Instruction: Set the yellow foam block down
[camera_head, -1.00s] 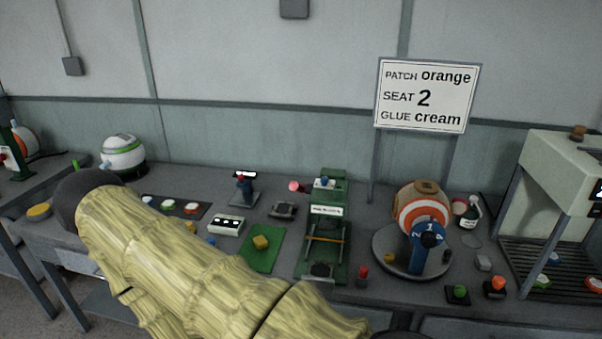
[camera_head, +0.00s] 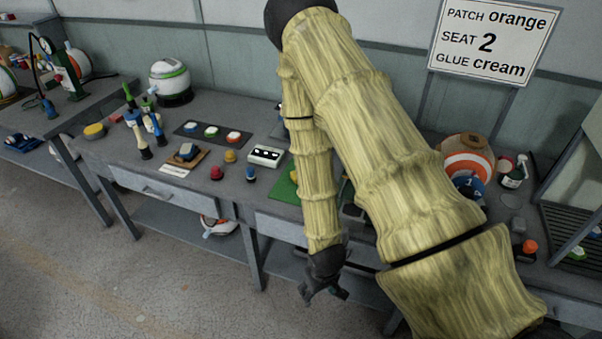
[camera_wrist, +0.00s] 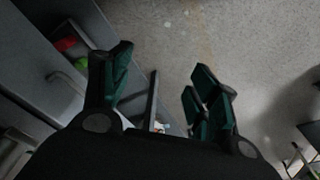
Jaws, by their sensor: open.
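My gripper (camera_head: 324,290) hangs low in front of the bench, pointing down, open. I see no yellow foam block in the gripper. The green mat (camera_head: 284,191), where a yellow block showed earlier, is mostly covered by my arm in the head view. The block itself is hidden or too little shown to tell.
A drawer (camera_head: 160,188) and lower shelf are below. The sign (camera_head: 493,40) stands behind. The floor (camera_head: 130,270) in front is clear.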

